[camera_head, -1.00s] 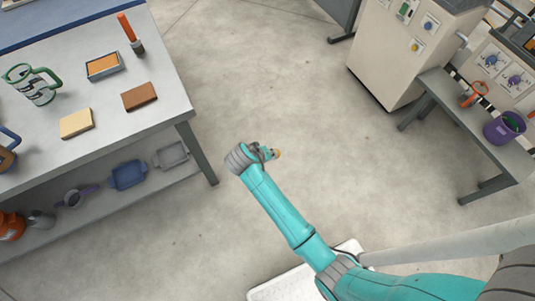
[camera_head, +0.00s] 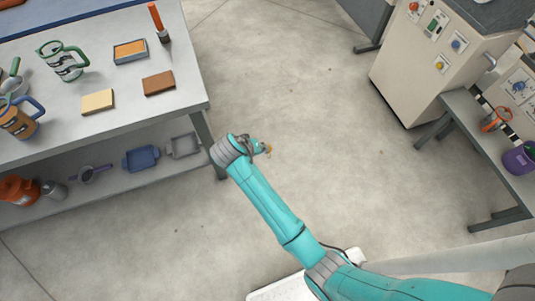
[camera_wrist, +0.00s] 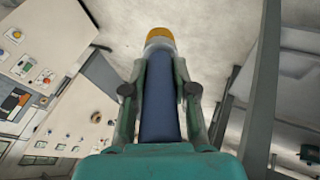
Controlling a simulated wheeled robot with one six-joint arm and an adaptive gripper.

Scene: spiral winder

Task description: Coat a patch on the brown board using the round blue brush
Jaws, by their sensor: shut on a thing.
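My gripper (camera_wrist: 159,90) is shut on the round blue brush (camera_wrist: 160,100). In the wrist view the blue handle lies between the fingers, and a yellow-orange end (camera_wrist: 160,36) points away. In the head view my gripper (camera_head: 262,148) hangs over the floor to the right of the table, with only the small orange tip (camera_head: 268,149) of the brush showing. The brown board (camera_head: 158,83) lies flat on the table, up and left of my gripper. A tray with orange content (camera_head: 130,60) lies behind it.
Blue (camera_head: 141,158) and grey trays (camera_head: 184,146) sit on the lower shelf. A machine cabinet (camera_head: 420,70) stands right. Floor between is clear.

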